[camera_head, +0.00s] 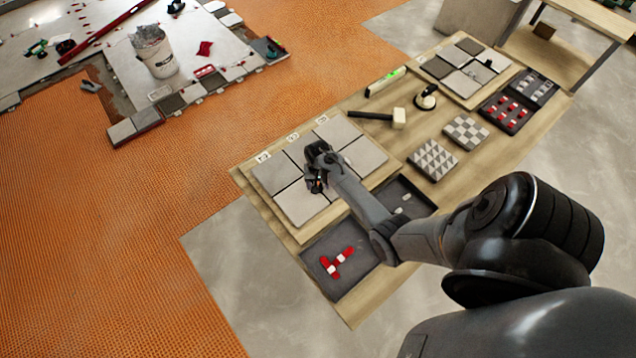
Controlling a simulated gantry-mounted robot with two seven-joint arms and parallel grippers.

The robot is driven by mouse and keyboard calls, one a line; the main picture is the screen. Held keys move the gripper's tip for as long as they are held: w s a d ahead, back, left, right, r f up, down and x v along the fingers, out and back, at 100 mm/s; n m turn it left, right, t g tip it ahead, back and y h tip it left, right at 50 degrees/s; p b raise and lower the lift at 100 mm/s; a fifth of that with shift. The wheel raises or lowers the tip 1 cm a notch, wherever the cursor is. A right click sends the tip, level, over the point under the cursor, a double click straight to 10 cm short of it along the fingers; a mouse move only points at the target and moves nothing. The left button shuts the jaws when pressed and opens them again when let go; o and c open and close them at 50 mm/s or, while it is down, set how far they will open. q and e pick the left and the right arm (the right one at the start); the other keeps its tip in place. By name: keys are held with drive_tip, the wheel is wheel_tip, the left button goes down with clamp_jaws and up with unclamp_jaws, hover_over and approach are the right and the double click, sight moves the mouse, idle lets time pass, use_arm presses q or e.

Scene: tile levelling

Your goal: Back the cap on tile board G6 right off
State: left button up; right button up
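A tile board of pale grey tiles (298,205) lies on the wooden table, with small white label cards (293,137) along its far edge; their writing is too small to read. My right gripper (316,187) reaches in from the right and is low over the middle of this board, at the tile joints. A small reddish spot shows at its fingertips, but I cannot tell whether it is a cap. The gripper covers the joint there, and whether its fingers are shut is unclear. My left gripper is not in view.
A dark tray (318,257) holds red and white pieces at the near end. A mallet (398,118), a suction cup (427,97), a level (385,82) and patterned tiles (433,160) lie farther along. A second tile board (437,68) is at the far end.

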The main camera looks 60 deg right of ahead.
drive_tip(key=c, duration=1)
drive_tip(key=shift+c, duration=0.2)
drive_tip(key=shift+r, duration=0.1)
